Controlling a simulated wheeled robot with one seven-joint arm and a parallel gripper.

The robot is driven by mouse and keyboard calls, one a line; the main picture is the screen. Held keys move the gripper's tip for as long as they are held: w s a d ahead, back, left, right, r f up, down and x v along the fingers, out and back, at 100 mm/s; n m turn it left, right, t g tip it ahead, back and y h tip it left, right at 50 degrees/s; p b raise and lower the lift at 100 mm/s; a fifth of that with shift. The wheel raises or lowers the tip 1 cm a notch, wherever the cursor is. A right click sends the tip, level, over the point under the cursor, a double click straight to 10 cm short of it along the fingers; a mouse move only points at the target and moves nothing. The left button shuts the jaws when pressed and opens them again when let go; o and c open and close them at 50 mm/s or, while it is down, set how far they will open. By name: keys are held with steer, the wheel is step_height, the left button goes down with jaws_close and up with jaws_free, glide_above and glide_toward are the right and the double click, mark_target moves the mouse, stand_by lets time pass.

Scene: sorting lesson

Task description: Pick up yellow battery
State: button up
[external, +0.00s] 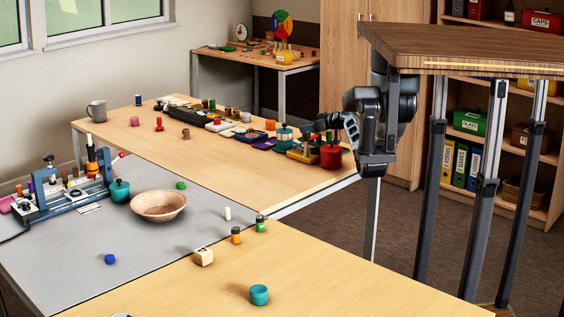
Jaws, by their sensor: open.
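No plainly yellow battery can be singled out at this size. The closest match is a small upright orange-yellow and dark cylinder (236,235) on the front wooden table. A similar green and dark cylinder (260,223) stands just behind it to the right. My gripper (312,131) is open at the far table's right end, above the objects there and well behind these cylinders. Its fingertips are small and partly lost among the objects. I see nothing held in it.
A red pot (331,156) and a yellow-based device (303,155) stand close below my gripper. The front table's right side is clear.

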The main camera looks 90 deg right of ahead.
steer(key=shift+c, duration=0.2)
jaws_close()
stand_by(0.5)
steer(key=shift+r, duration=0.1)
